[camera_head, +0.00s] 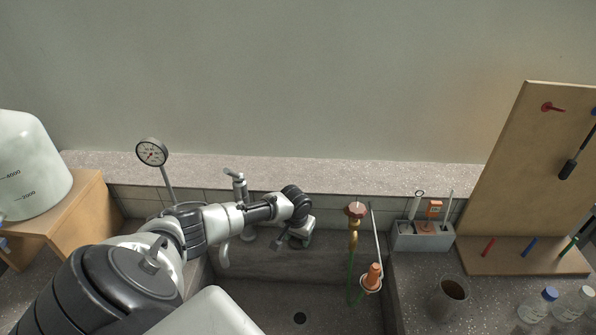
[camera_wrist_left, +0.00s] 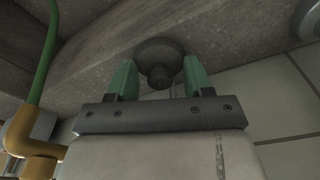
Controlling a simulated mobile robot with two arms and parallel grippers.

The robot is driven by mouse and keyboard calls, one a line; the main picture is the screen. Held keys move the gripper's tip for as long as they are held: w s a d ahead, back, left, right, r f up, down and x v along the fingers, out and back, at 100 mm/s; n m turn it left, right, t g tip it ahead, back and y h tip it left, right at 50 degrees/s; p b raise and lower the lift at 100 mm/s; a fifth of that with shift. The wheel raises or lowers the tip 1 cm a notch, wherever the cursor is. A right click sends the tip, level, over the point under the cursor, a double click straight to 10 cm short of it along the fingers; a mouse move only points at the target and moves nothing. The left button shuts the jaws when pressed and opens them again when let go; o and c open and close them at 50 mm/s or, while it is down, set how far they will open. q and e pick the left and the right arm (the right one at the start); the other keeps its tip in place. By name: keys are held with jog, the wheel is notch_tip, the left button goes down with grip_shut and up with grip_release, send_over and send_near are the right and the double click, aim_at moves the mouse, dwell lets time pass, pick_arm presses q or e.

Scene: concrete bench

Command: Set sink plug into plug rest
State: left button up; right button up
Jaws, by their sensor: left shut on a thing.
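My left gripper (camera_head: 293,243) reaches over the back of the sink (camera_head: 250,262), near the back ledge. In the left wrist view its two green fingers (camera_wrist_left: 160,78) are on either side of a dark grey round sink plug (camera_wrist_left: 160,49) with a knob that points towards the camera. The gripper is shut on the plug. In the head view the plug is hidden or too small to tell from the gripper. I cannot tell which thing is the plug rest. My right gripper is not in view.
A tap (camera_head: 240,190) stands left of the gripper. To its right are a brass valve (camera_head: 355,222) with a green hose, an orange cone (camera_head: 373,277) in a ring, and a grey caddy (camera_head: 408,243). A brown cup (camera_head: 450,297), bottles (camera_head: 537,305) and a pegboard (camera_head: 520,170) stand further right.

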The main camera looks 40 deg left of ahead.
aim_at(296, 239)
pick_arm(q)
jog(key=shift+f, duration=0.2)
jog(key=o, duration=1)
jog(key=shift+o, duration=0.2)
jog(key=shift+r, duration=0.1)
notch_tip(296, 239, up, 11)
jog(key=s, duration=0.1)
jog(key=shift+d+f, duration=0.15)
jog(key=shift+f, duration=0.05)
